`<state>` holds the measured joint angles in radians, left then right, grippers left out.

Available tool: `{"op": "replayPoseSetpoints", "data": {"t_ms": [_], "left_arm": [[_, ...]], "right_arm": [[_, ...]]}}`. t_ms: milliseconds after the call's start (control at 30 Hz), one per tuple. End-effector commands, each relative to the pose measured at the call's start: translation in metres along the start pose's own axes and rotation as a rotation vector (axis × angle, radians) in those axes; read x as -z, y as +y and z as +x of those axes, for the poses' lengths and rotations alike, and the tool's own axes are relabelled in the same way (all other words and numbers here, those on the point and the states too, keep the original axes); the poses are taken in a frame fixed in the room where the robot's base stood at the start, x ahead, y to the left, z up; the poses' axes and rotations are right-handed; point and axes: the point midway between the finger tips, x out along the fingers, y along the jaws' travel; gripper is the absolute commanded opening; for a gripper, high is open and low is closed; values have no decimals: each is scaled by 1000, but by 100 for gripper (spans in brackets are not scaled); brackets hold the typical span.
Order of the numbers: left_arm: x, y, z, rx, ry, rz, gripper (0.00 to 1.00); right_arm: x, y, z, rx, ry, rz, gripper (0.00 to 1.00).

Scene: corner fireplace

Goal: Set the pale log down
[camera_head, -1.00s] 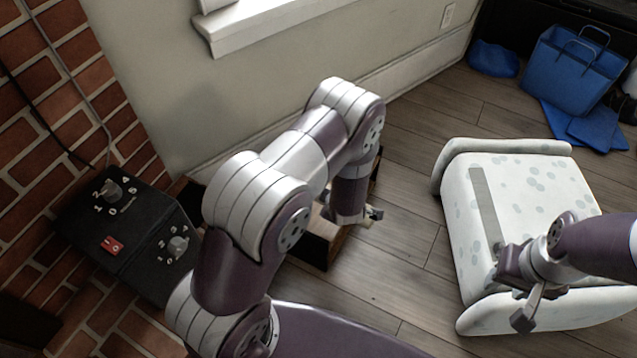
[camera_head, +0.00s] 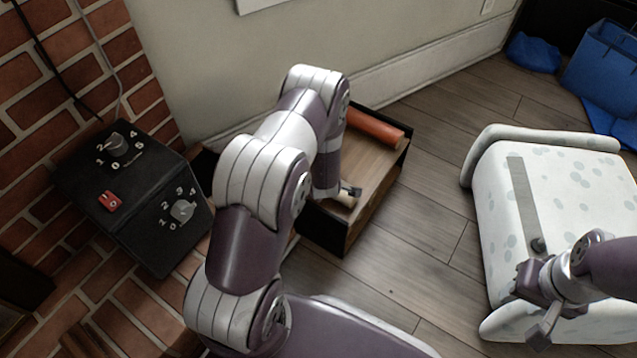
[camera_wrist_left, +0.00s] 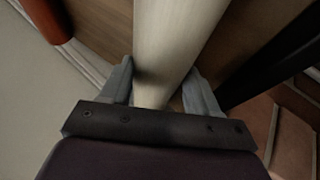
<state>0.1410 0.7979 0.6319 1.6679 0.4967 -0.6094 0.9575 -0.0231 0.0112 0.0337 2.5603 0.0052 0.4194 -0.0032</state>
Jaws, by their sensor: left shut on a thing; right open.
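The pale log (camera_wrist_left: 172,45) runs lengthwise between the fingers of my left gripper (camera_wrist_left: 158,85), which is shut on it, in the left wrist view. In the head view, only a small pale end (camera_head: 345,200) shows beside my left gripper (camera_head: 350,190); my arm hides the rest. The log is over the open wooden box (camera_head: 374,205). I cannot tell whether it touches the box floor. My right gripper (camera_head: 530,312) is open and empty, over the front left of the white spotted seat (camera_head: 565,185).
A reddish-brown log (camera_head: 375,127) lies along the box's far side; it also shows in the left wrist view (camera_wrist_left: 45,18). A black control box (camera_head: 135,200) with knobs stands left by the brick wall (camera_head: 60,80). Blue bags (camera_head: 600,65) lie at back right. Floor between box and seat is clear.

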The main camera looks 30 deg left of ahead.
Motion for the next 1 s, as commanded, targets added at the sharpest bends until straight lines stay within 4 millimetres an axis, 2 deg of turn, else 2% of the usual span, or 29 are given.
{"op": "replayPoseSetpoints", "data": {"t_ms": [233,267,300,533,633,1000], "left_arm": [[0,0,1,-1,1,0,10],[0,-1,0,1,0,0,67],[0,-1,0,1,0,0,71],[0,0,0,1,0,0,71],[2,3,-7,1,0,1,71],[3,5,-101,1,-1,2,71]], "right_arm": [[0,0,0,0,2,0,43],[0,0,0,0,1,0,43],[0,0,-1,0,1,0,43],[0,0,-1,0,1,0,43],[1,0,-7,0,1,0,43],[8,0,-60,0,1,0,43]]}}
